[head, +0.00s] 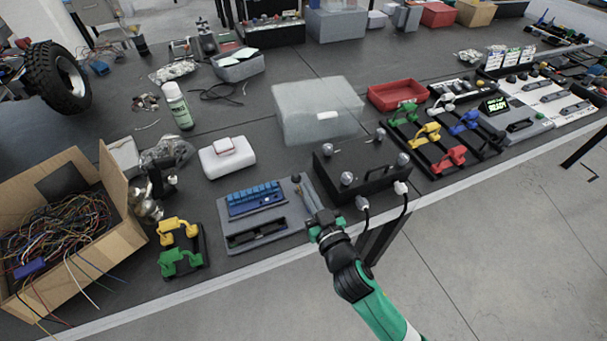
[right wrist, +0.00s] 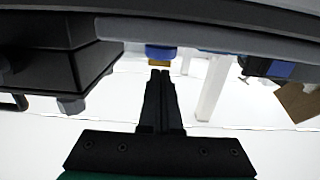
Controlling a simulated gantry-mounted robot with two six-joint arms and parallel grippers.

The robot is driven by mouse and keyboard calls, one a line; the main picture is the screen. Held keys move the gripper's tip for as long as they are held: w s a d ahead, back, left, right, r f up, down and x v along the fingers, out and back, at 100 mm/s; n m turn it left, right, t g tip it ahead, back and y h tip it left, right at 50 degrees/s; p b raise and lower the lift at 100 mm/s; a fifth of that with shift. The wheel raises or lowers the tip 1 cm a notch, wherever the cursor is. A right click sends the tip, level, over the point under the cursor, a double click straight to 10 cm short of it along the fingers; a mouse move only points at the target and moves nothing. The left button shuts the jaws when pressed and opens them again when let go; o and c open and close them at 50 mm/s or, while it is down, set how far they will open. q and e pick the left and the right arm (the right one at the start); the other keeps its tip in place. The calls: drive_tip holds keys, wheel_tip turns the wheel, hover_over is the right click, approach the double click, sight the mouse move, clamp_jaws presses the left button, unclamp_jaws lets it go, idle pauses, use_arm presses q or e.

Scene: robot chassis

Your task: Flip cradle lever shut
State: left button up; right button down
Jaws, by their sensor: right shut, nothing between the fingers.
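The grey cradle (head: 290,226) lies near the table's front edge with a blue circuit board (head: 255,199) in it. A slim grey bar (head: 305,192), which looks like the lever, lies along the cradle's right side. My right gripper (head: 318,222) is shut and empty at the near end of this bar, by the cradle's front right corner. Whether it touches the bar cannot be told. In the right wrist view the closed fingertips (right wrist: 160,73) are just below a blue piece (right wrist: 160,52) under a grey edge. My left gripper is not in view.
A black box with knobs (head: 358,172) and cables stands close to the right of the gripper. Yellow and green clamps (head: 180,245) and a carton of wires (head: 128,215) lie left. A white case (head: 228,162) and translucent bin (head: 315,110) are behind.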

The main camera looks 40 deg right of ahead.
drive_tip(key=r+p, duration=0.1)
drive_tip(key=s+r+p, duration=0.1)
drive_tip(key=r+p, duration=0.1)
drive_tip(key=shift+s+a+r, duration=0.15)
drive_tip(key=shift+s+a, duration=0.1)
drive_tip(key=shift+a, duration=0.1)
drive_tip(key=s+a, duration=0.1)
drive_tip(key=s, duration=0.1)
drive_tip(key=s+f, duration=0.1)
drive_tip(key=s, duration=0.1)
drive_tip(key=s+a+f+b, duration=0.1)
drive_tip(key=s, duration=0.1)
drive_tip(key=shift+s+a+f, duration=0.1)
drive_tip(key=shift+s+a, duration=0.15)
drive_tip(key=shift+a, duration=0.05)
drive_tip(key=shift+s+a, duration=0.15)
drive_tip(key=shift+s, duration=0.3)
